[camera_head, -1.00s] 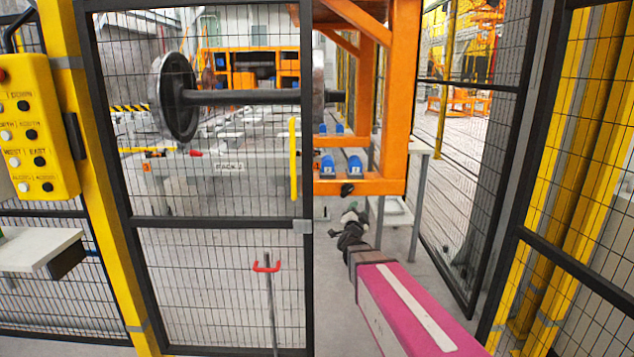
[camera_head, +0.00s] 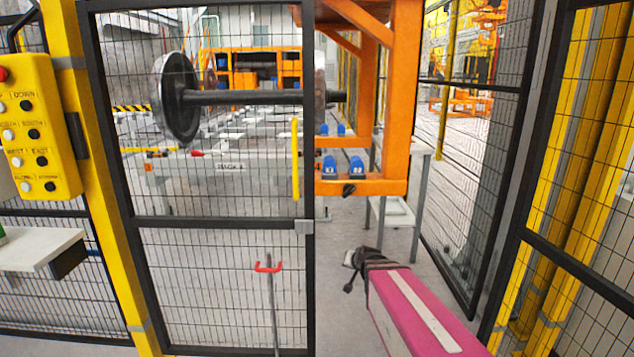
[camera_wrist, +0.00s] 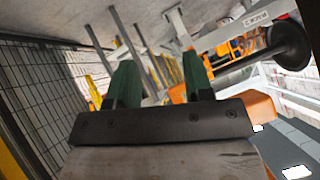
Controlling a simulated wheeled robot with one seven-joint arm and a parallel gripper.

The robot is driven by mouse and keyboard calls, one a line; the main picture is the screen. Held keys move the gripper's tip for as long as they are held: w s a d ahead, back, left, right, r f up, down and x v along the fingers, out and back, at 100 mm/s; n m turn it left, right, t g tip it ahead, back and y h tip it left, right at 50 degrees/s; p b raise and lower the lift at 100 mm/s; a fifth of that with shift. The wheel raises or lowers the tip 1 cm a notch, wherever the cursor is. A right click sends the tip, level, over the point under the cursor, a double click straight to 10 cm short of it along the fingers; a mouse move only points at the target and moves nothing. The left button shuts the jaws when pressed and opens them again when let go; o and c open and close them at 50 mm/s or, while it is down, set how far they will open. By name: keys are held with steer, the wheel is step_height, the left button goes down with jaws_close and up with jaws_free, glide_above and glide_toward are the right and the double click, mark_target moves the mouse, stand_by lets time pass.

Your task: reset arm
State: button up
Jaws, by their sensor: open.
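My arm reaches in from the lower right in the head view, and its dark end (camera_head: 362,268) is in the doorway opening beside the mesh door. The fingers cannot be made out there. In the wrist view my gripper (camera_wrist: 158,78) shows two green fingers set wide apart on a dark bar. They are open with nothing between them. The wheelset (camera_head: 240,97) stands behind the mesh, and one of its wheels (camera_wrist: 290,45) shows at the upper right of the tilted wrist view.
The mesh door (camera_head: 225,222) stands left of my arm, with a red-handled rod (camera_head: 268,267) in front. An orange frame (camera_head: 397,110) holding blue blocks (camera_head: 343,168) stands ahead. A yellow button box (camera_head: 38,130) is at left, mesh panels and yellow posts (camera_head: 580,150) at right.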

steer(key=s+d+f+g, duration=0.2)
steer(key=s+g, duration=0.1)
steer(key=s, duration=0.2)
steer(key=s+d+f+n+g+h, duration=0.1)
steer(key=s+f+g, duration=0.1)
steer(key=s, duration=0.4)
steer(key=s+d+f+n+g+h, duration=0.1)
steer(key=s+d+f+g, duration=0.1)
steer(key=s+g, duration=0.2)
steer(key=shift+s+d+f+g, duration=0.2)
steer(key=shift+s+d+g, duration=0.15)
steer(key=shift+s, duration=0.7)
